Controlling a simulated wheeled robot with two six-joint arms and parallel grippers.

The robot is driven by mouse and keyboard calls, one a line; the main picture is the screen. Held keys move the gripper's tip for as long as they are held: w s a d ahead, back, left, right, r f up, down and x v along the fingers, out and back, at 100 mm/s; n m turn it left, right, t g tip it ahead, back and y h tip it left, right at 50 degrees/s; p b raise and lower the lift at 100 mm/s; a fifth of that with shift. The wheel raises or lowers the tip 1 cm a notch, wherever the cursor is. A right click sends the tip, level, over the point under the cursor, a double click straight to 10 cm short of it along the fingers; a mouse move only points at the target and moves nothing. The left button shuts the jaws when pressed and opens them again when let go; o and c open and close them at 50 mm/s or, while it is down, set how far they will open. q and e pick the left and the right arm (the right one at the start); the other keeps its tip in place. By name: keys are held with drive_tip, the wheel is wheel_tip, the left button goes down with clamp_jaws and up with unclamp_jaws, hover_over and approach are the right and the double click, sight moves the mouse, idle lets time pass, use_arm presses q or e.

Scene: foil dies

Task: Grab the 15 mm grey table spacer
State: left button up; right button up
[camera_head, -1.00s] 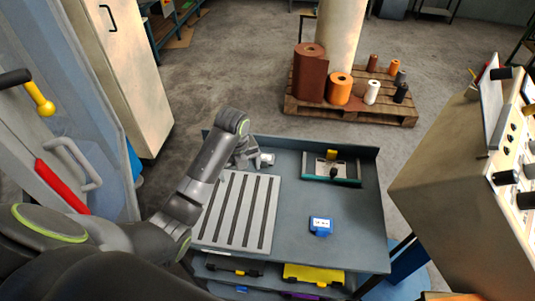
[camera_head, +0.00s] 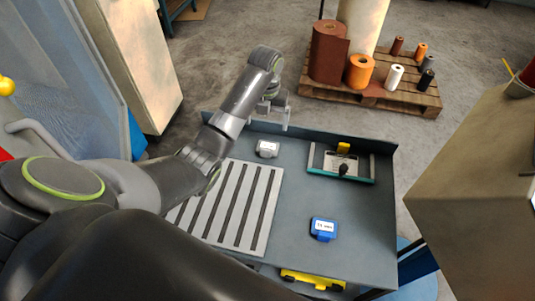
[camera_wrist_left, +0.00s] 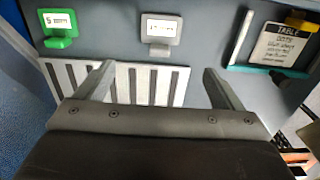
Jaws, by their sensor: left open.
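The grey table spacer (camera_head: 267,148) stands on the blue-grey table near its back edge, just behind the slotted plate. In the left wrist view the same grey spacer (camera_wrist_left: 160,32), with a white label, shows ahead of the fingers, roughly between them sideways. The label text is too blurred to read surely. My left gripper (camera_head: 275,115) is open and empty, above and apart from the spacer, near the table's back edge. Its two spread fingers also show in the left wrist view (camera_wrist_left: 157,75). My right gripper is not in view.
A green spacer (camera_wrist_left: 58,30) marked 5 stands left of the grey one in the left wrist view. A blue labelled spacer (camera_head: 323,228) stands right of the slotted plate (camera_head: 232,205). A framed board (camera_head: 341,163) lies at back right. The middle of the table is clear.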

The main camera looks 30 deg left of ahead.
sight(267, 146)
use_arm(q)
wheel_tip(267, 146, down, 5)
drive_tip(key=b, duration=0.4)
drive_tip(key=shift+f+b, duration=0.1)
drive_tip(key=shift+b, duration=0.2)
drive_tip(key=shift+f, duration=0.35)
wheel_tip(267, 146, down, 2)
drive_tip(key=shift+f+p, duration=0.1)
drive_tip(key=shift+p, duration=0.35)
drive_tip(key=f, duration=0.2)
drive_tip(key=f+p, duration=0.1)
drive_tip(key=f, duration=0.1)
drive_tip(key=shift+w, duration=0.25)
drive_tip(key=shift+f, duration=0.35)
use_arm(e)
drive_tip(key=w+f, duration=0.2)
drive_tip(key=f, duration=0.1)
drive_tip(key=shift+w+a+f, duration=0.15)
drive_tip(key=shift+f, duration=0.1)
use_arm(q)
drive_tip(key=shift+c, duration=0.3)
drive_tip(key=c, duration=1)
